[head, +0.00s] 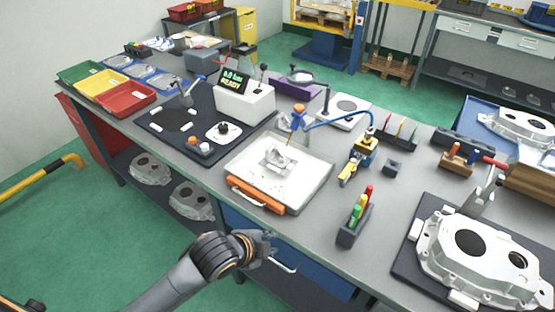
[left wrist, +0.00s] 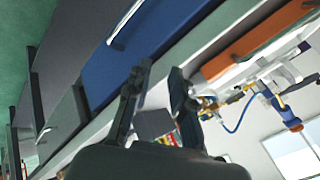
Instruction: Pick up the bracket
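The bracket (head: 277,157), a small pale grey metal casting, sits in a white tray (head: 305,187) with an orange front handle (head: 257,194) on the workbench. My left gripper (head: 266,246) is in front of the bench, below and apart from the tray's front edge. In the left wrist view its two dark fingers (left wrist: 158,78) are spread with nothing held between them. The orange handle (left wrist: 275,32) shows there at upper right, with pale parts behind it that I cannot tell apart. My right gripper is in neither view.
A rack of coloured-handled tools (head: 356,217) is right of the tray, a black mat with fixtures (head: 165,140) left. A large casting (head: 480,258) lies at far right. Blue drawers (head: 310,272) are under the bench edge.

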